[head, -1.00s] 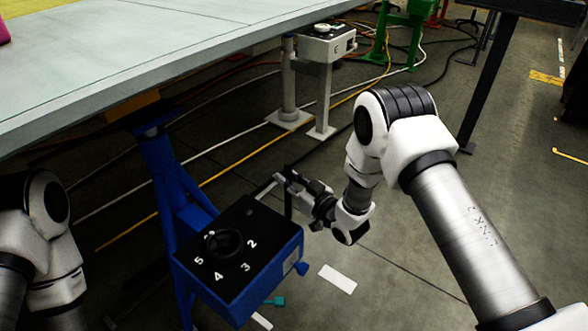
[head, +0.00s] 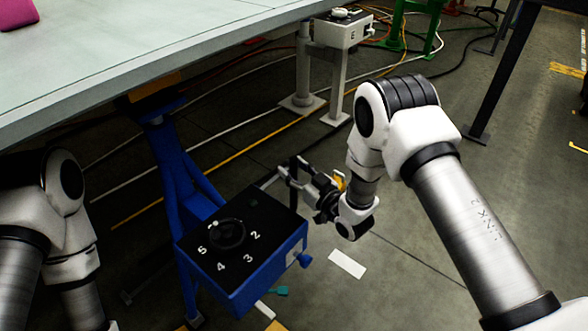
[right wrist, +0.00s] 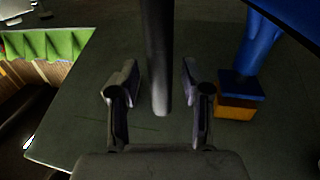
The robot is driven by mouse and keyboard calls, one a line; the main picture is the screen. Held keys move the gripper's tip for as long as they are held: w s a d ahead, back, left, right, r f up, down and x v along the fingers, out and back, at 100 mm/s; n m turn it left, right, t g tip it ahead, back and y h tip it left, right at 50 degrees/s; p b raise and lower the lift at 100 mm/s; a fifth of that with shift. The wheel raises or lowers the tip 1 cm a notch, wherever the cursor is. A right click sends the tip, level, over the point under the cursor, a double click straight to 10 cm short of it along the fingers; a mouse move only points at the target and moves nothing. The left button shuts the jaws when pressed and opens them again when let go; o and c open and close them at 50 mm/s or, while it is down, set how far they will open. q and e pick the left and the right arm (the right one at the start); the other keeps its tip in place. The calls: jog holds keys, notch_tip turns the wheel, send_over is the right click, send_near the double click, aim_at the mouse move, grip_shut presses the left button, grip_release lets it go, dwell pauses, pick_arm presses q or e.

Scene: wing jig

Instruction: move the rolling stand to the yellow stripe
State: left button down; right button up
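The stand is a blue box (head: 270,265) with a black top, a round dial (head: 227,233) and white numbers. Its wheels are not in view. A dark upright bar (head: 293,168) rises at its far right corner. My right gripper (head: 292,180) is at this bar. In the right wrist view the bar (right wrist: 158,55) stands between the two spread fingers (right wrist: 156,90), with a gap visible on each side. Yellow marking shows on the floor at the far right (head: 567,69) and at the bottom edge (head: 276,326); I cannot tell which is the stripe. My left gripper is out of view.
A large grey table (head: 150,60) spans the upper left. A blue support leg (head: 172,170) stands beside the stand. A grey pedestal with a white box (head: 342,32) stands farther back. Cables (head: 250,150) cross the floor. Open floor lies at the right, with a white strip (head: 347,264).

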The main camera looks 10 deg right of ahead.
jog(key=v, duration=1.2)
